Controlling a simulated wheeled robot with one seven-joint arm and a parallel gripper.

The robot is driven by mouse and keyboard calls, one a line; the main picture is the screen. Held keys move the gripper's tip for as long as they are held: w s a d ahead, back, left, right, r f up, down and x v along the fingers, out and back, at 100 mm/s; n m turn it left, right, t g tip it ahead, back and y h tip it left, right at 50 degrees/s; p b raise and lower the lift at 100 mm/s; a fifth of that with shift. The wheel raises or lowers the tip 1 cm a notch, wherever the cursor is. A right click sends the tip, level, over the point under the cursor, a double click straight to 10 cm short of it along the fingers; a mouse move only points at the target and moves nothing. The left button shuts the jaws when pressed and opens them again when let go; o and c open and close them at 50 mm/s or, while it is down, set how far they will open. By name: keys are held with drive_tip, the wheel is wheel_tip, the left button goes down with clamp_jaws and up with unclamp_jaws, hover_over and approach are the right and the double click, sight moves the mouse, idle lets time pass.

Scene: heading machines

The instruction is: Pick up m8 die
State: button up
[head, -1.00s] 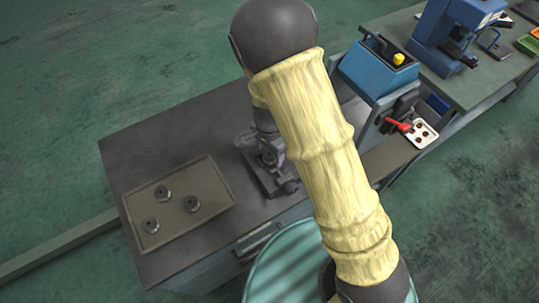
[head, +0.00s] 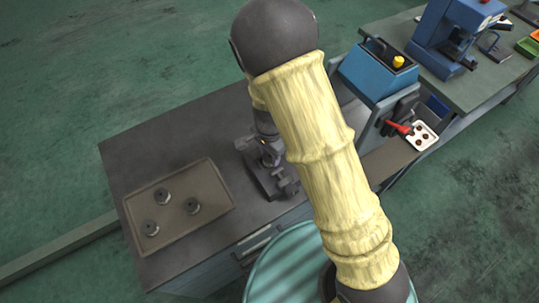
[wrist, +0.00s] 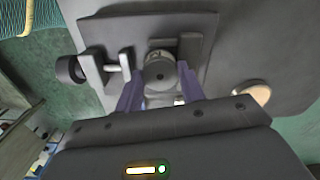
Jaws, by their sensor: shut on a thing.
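The m8 die (wrist: 160,74) is a short round grey metal piece with a small dark hole, in the middle of the wrist view. My gripper (wrist: 160,92) is shut on it, with a purple-grey finger on either side. The die sits at a dark holder (wrist: 192,48) on a plate, and I cannot tell whether it is clear of it. Any size mark is too small to read. In the head view my gripper (head: 268,153) is low over the holder on the dark bench, and my arm partly covers this spot. The die is not clear there.
A brown tray (head: 212,205) with three round dies stands at the bench's left. The holder has a side screw with a round knob (wrist: 70,69). A blue machine (head: 376,72) with a red handle (head: 398,127) stands at the right. The dark bench top (head: 150,145) behind the tray is clear.

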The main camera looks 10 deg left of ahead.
sight(270, 156)
wheel_tip(270, 156, up, 10)
idle(0.5)
drive_tip(key=shift+w, duration=0.1)
idle(0.4)
